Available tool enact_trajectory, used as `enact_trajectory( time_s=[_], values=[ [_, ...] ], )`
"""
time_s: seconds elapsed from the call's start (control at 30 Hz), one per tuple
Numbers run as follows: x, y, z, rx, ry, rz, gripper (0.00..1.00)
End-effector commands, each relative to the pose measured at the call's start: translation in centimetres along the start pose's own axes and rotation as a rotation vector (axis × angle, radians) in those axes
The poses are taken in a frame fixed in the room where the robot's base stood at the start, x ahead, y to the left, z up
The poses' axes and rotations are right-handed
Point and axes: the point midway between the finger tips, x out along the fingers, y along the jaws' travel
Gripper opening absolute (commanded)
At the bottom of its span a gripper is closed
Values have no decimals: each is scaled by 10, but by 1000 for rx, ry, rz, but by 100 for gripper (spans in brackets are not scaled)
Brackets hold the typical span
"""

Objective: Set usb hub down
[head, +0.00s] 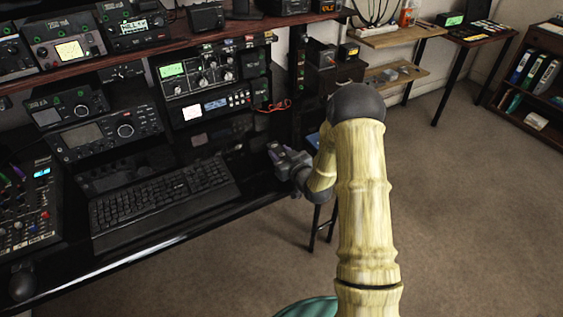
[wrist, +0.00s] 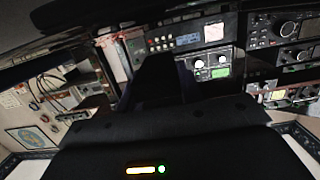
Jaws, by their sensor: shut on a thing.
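My gripper (head: 275,152) is at the end of my bent arm, over the right end of the black desk (head: 262,185) and right of the keyboard. It is small and dark in the head view. In the wrist view the dark body of my gripper, with a small orange and green light, fills the lower middle, and a dark shape stands up from it. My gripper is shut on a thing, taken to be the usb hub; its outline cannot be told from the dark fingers. Whether it touches the desk cannot be told.
A black keyboard (head: 163,203) lies on the desk left of my gripper. Radio sets (head: 212,72) stand behind it, and a mixer (head: 28,205) and a mouse (head: 22,283) are at the far left. A wooden shelf (head: 395,37) stands at the back. Carpet right of the desk is clear.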

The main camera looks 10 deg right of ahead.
Motion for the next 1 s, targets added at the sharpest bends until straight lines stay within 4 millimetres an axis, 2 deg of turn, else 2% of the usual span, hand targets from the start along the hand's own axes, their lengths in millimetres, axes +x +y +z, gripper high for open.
enact_trajectory(
  time_s=[0.23, 0.5, 0.9, 0.93, 1.0],
  values=[
    [0, 0, 1, 0, 0, 0, 13],
    [5, 0, 34, 0, -1, 0, 13],
    [6, 0, 40, -1, 1, 0, 13],
    [6, 0, 39, -1, 1, 0, 40],
    [6, 0, 38, -1, 0, 0, 54]
  ],
)
